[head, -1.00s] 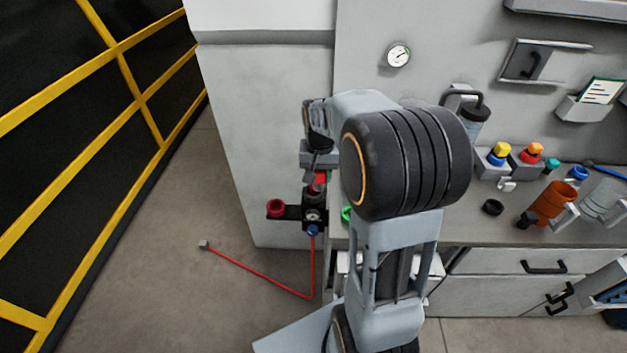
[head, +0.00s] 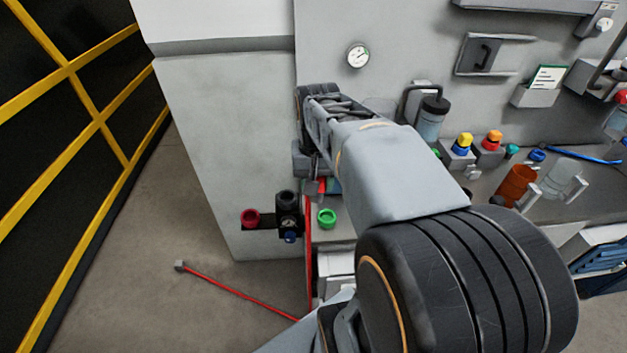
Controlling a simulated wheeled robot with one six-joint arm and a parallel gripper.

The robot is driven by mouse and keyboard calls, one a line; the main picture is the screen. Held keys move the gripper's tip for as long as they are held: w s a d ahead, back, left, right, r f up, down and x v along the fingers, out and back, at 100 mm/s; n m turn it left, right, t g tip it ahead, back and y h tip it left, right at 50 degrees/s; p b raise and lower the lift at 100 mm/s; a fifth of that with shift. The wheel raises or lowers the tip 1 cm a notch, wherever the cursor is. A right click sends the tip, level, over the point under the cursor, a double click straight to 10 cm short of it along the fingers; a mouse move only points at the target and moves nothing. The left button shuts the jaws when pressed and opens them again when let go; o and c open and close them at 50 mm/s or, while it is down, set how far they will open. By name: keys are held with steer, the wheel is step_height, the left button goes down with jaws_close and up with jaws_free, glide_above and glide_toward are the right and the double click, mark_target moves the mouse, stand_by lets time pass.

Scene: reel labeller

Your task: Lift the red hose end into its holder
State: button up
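The red hose (head: 240,293) runs from a small grey block on the floor, across the floor, then rises steeply to just below my gripper (head: 316,177). A red piece (head: 322,187), apparently the hose end, sits at the gripper's tip. My gripper appears shut on it, though the fingertips are small and partly hidden by my wrist. An open red ring holder (head: 250,218) is at the left end of a black bracket, lower left of my gripper and apart from it.
A dark regulator with a gauge (head: 289,217) sits on the bracket beside the red ring. The bench at right carries an orange mug (head: 515,187), a clear mug (head: 562,179) and coloured buttons. Yellow-barred fencing (head: 85,85) stands left; the floor between is mostly clear.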

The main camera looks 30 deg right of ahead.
steer(key=shift+r+p, duration=2.1)
steer(key=shift+r, duration=0.7)
